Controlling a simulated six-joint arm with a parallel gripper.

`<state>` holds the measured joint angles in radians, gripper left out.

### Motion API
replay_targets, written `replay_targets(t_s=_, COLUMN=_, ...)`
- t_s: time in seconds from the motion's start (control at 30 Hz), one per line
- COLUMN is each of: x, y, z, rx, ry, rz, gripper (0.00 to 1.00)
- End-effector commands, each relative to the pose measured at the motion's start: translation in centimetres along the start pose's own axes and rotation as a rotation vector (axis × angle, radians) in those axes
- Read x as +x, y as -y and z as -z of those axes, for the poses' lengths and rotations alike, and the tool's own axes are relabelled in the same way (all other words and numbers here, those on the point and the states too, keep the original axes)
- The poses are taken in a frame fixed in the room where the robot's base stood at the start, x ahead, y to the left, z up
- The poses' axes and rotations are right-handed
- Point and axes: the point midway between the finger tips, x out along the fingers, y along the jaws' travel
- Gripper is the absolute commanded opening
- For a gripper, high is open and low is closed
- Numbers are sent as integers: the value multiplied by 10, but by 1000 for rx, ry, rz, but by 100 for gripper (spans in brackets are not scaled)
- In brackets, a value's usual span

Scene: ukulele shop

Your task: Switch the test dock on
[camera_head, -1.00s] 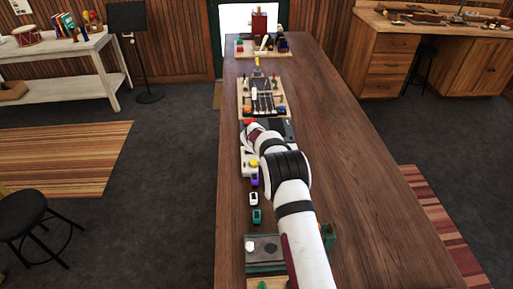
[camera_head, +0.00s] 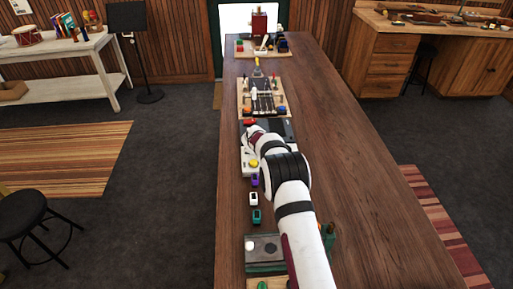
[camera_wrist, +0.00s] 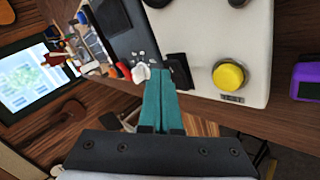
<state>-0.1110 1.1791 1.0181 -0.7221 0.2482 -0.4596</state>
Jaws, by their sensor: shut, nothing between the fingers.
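A white box (camera_wrist: 205,30) with a round yellow button (camera_wrist: 229,76) fills the upper right of the wrist view. The box also shows beside my wrist in the head view (camera_head: 245,157). A black block-like part (camera_wrist: 178,68) sits at the box's near left edge. My gripper (camera_wrist: 170,72) has teal fingers, shut and empty, with the tips right at this black part. I cannot tell whether they touch. In the head view my arm hides the fingers.
A dark panel (camera_wrist: 118,25) adjoins the box on the left, with a white knob (camera_wrist: 140,73) close to my fingertips and a red part (camera_wrist: 124,70). A purple item (camera_wrist: 305,83) lies to the right. The table's right side (camera_head: 350,170) is clear.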

Motion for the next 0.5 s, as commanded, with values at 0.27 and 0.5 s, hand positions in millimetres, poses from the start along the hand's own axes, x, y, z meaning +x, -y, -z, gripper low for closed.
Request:
replay_targets(t_s=0.27, x=2, y=2, z=-2, rx=0, ry=0, rz=0, gripper=0)
replay_targets(t_s=0.5, x=5, y=3, z=-4, rx=1, ry=1, rz=1, gripper=0)
